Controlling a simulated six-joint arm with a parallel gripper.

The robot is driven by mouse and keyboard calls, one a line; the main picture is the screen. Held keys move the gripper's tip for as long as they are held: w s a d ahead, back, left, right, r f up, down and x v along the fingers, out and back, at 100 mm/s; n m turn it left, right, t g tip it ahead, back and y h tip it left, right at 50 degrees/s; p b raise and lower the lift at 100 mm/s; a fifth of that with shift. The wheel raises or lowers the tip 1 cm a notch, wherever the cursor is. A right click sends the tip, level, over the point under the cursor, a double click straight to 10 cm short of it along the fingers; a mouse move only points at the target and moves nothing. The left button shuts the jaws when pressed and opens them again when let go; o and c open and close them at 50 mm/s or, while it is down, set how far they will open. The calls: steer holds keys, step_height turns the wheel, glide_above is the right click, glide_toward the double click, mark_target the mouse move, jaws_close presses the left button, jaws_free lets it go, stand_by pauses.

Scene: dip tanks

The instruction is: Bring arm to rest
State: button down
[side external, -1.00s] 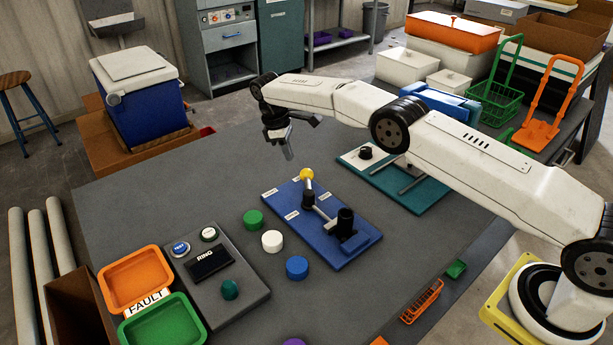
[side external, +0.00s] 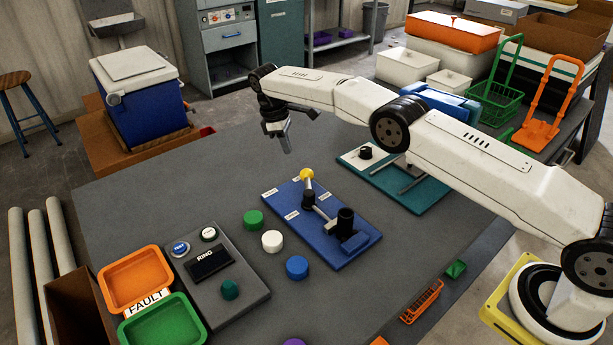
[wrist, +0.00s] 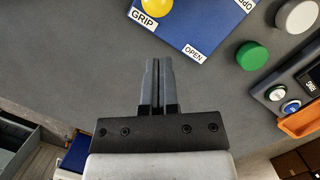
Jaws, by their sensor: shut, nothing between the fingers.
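My gripper (side external: 286,146) hangs from the end of my white arm, above the far part of the grey table (side external: 160,190). Its fingers point down and it holds nothing. In the wrist view my gripper (wrist: 159,65) shows its two grey fingers side by side, shut. The blue lever board (side external: 325,247) with its yellow knob (side external: 306,174) lies below and nearer the camera, apart from the fingers. In the wrist view the yellow knob (wrist: 157,5) is at the top edge, beside the GRIP label (wrist: 143,18).
Green (side external: 253,220), white (side external: 272,241) and blue (side external: 297,267) discs lie beside the board. A grey button panel (side external: 232,285) and an orange tray (side external: 135,279) stand at the left. A teal board (side external: 420,197) lies under my arm. The table's far left is clear.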

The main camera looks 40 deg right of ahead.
steer(key=s+d+r+m+t+y, duration=0.1)
steer(key=s+r+m+t, duration=0.15)
steer(key=s, duration=0.65)
steer(key=s+d+r+m+t, duration=0.1)
steer(key=s+d+r+m, duration=0.15)
steer(key=s, duration=0.55)
steer(key=s+f+m+t, duration=0.1)
steer(key=s+m, duration=0.2)
steer(key=s, duration=1.4)
steer(key=shift+s+d+f+y, duration=0.15)
steer(key=shift+f+y, duration=0.15)
steer(key=shift+y, duration=0.1)
